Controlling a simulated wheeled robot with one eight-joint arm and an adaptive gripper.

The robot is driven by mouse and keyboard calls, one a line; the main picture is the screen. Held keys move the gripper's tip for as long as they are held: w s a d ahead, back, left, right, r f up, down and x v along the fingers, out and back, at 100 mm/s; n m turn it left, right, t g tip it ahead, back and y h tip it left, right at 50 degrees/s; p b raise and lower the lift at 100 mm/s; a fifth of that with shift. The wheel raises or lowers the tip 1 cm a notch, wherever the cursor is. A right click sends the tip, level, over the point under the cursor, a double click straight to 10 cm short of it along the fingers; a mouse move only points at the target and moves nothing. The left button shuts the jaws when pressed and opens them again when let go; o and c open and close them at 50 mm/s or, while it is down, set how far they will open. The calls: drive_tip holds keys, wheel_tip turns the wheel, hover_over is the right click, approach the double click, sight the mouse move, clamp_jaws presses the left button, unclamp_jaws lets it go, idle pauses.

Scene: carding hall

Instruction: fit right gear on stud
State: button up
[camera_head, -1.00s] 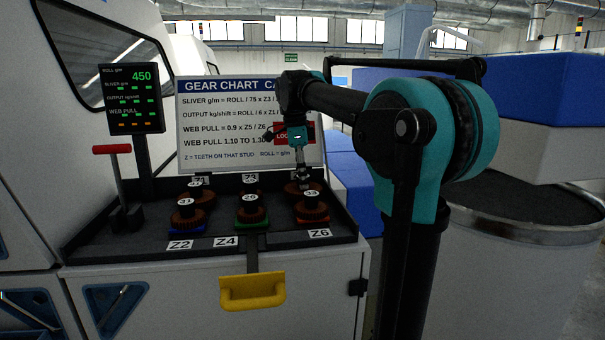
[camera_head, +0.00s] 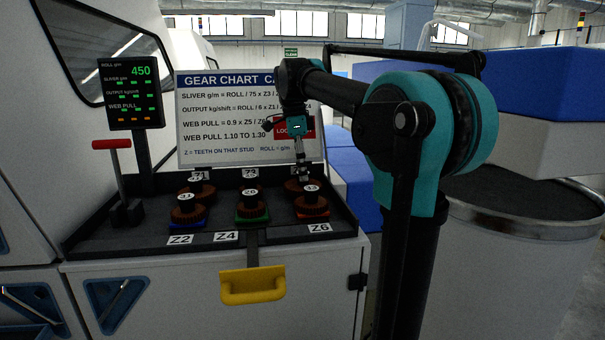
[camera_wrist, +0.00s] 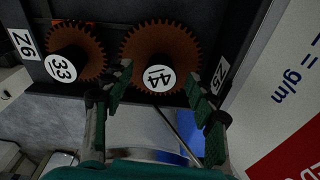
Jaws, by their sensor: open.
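In the wrist view a brown gear marked 44 (camera_wrist: 160,50) lies by the label Z5 (camera_wrist: 219,75). A smaller brown gear marked 33 (camera_wrist: 88,45) is beside it, near the label Z6 (camera_wrist: 23,43). My gripper (camera_wrist: 157,80) is open, its fingertips on either side of the 44 hub disc; whether they touch it I cannot tell. In the head view my gripper (camera_head: 303,180) is over the right back gear, just behind the 33 gear (camera_head: 312,208). The gear 26 (camera_head: 251,210) is on green and the gear 31 (camera_head: 186,213) on blue. Studs are hidden.
The gears stand on a dark tray (camera_head: 100,240) with raised edges. A gear chart (camera_head: 220,120) rises close behind. A red-handled lever (camera_head: 118,170) and a display (camera_head: 131,92) are at left. A yellow handle (camera_head: 252,287) hangs in front.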

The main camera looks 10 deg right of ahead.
wheel_tip(320, 180, up, 10)
drive_tip(key=a, duration=0.1)
drive_tip(key=shift+a+r, duration=0.15)
drive_tip(key=shift+r, duration=0.1)
